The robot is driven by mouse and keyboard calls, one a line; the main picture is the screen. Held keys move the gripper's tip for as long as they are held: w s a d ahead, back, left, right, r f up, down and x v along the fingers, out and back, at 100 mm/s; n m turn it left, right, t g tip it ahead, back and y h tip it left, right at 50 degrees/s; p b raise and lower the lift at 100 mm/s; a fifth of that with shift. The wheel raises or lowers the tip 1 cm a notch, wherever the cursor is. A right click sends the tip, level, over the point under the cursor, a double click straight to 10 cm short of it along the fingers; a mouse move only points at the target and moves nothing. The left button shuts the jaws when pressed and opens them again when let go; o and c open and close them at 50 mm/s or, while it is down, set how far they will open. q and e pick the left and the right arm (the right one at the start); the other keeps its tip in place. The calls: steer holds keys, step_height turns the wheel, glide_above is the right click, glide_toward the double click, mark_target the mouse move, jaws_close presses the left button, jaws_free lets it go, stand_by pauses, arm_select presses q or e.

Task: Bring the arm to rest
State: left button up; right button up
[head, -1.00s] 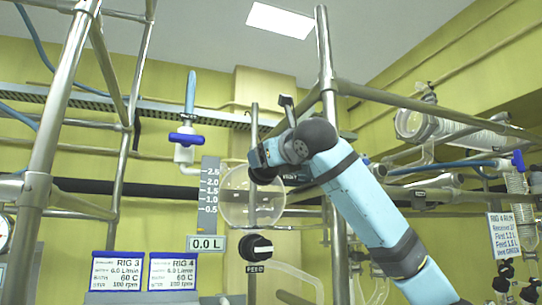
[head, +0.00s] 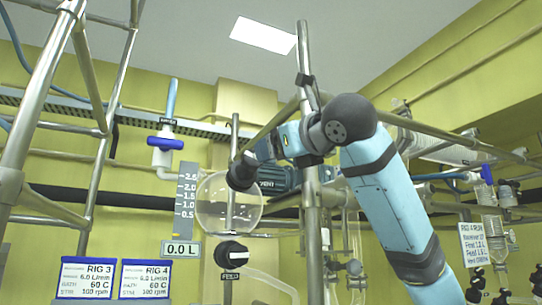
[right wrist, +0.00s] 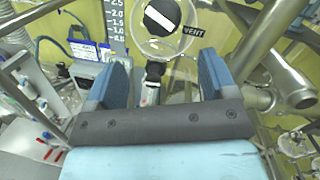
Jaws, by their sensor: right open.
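My right arm (head: 390,200) comes in from the lower right of the head view and bends left at a dark elbow. Its hand end is in front of the pipes, near the top of a round glass vessel (head: 222,212), and I cannot make out the fingers there. In the right wrist view my right gripper (right wrist: 160,72) has its two blue fingers spread apart with nothing held between them. A black knob with a white bar (right wrist: 162,15), labelled VENT, shows beyond the fingertips. My left gripper is not in view.
A FEED knob (head: 232,253) sits below the vessel. A level scale (head: 186,200) reads 0.0 L at its foot. A steel post (head: 311,225) stands behind my arm. A blue-handled valve (head: 164,143) and rig signs (head: 88,278) are at left. Glass coils (head: 440,145) are at right.

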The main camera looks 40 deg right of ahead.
steer(key=shift+s, duration=0.2)
stand_by(0.4)
